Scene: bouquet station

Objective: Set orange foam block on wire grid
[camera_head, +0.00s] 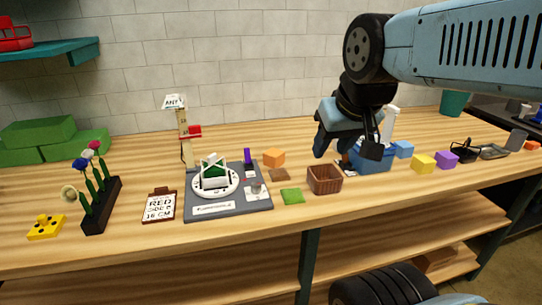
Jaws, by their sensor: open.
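An orange foam block (273,158) sits on the wooden table, just right of a grey board. A second, smaller orange piece (531,145) lies at the far right. I cannot pick out the wire grid for certain; a white open frame (214,172) around something green stands on a round white plate on the grey board. My gripper (345,153) is open, right of the orange foam block and apart from it, above the table behind a brown basket. No object is seen held between its fingers, though the arm hides part of the area behind it.
The grey board (229,205) also carries a purple upright piece. A brown basket (324,180) and a green pad (292,196) lie near the front. A blue bin (374,160), yellow block (423,163) and purple block (446,159) stand right.

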